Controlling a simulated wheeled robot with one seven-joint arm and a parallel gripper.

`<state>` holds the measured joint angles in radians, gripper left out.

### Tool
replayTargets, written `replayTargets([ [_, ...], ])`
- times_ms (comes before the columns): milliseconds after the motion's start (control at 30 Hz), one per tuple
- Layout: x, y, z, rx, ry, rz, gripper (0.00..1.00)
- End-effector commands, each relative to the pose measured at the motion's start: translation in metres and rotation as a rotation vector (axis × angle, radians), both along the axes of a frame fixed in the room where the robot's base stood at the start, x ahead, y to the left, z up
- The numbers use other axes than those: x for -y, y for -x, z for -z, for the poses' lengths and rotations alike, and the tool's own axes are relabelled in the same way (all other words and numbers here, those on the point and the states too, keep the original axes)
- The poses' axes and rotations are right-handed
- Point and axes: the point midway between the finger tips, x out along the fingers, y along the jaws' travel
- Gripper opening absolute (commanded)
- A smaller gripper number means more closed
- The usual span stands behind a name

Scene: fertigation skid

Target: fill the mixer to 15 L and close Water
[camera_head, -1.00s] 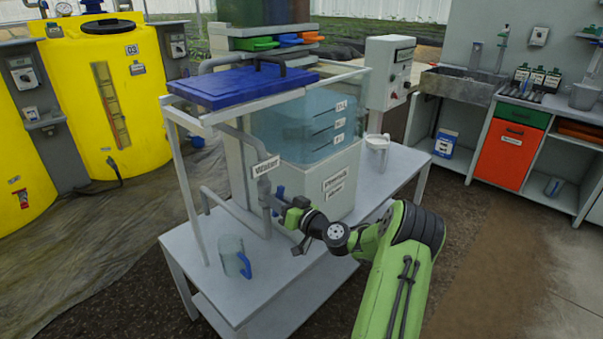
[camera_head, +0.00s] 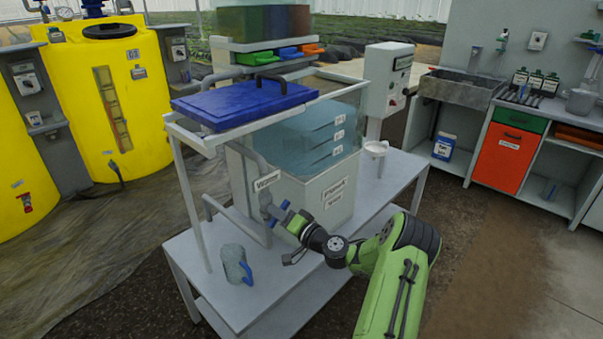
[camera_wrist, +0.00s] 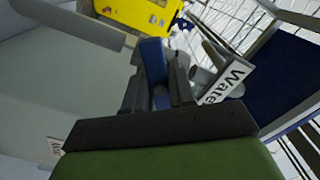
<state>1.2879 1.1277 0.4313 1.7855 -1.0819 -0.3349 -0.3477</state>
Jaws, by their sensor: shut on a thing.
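The mixer (camera_head: 283,150) is a clear tank with bluish water in it and several marks on its right face. The water surface looks near the top mark, but the figures are too small to read. A white Water sign (camera_head: 267,180) hangs on the grey pipe at its front left; it also shows in the wrist view (camera_wrist: 228,82). My gripper (camera_head: 291,222) is at the valve below that sign. In the wrist view its dark fingers (camera_wrist: 160,88) are closed on the blue Water valve handle (camera_wrist: 153,62). The handle's lower end is hidden.
A clear jug with a blue handle (camera_head: 236,263) stands on the grey table (camera_head: 215,300), left of my gripper. A blue lid (camera_head: 243,103) lies on the frame above. A white jug (camera_head: 375,150) stands behind right. The table's front right is clear.

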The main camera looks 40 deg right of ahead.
Motion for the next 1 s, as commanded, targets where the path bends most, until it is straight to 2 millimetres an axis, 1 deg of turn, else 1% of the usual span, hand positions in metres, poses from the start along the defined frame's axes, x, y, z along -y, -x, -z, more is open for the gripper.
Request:
replayTargets([
  [33,0.0007,0.0005,-0.0064,-0.005,-0.087,0.002,0.00],
  [133,0.0008,0.0004,-0.0029,-0.005,-0.172,0.002,0.00],
  [500,0.0011,0.0002,-0.0010,-0.004,-0.187,0.003,0.00],
  [567,0.0013,0.0004,-0.0035,-0.006,-0.273,0.004,0.00],
  [700,0.0008,0.0003,-0.0060,-0.016,-0.578,0.004,0.00],
  [733,0.0008,0.0003,-0.0055,-0.017,-0.623,0.002,0.00],
  [800,0.0009,0.0003,-0.0032,-0.019,-0.682,0.002,0.00],
  [967,0.0009,0.0001,-0.0005,-0.017,-0.690,0.002,0.00],
  [1000,0.0008,0.0001,-0.0004,-0.017,-0.690,0.002,0.29],
])
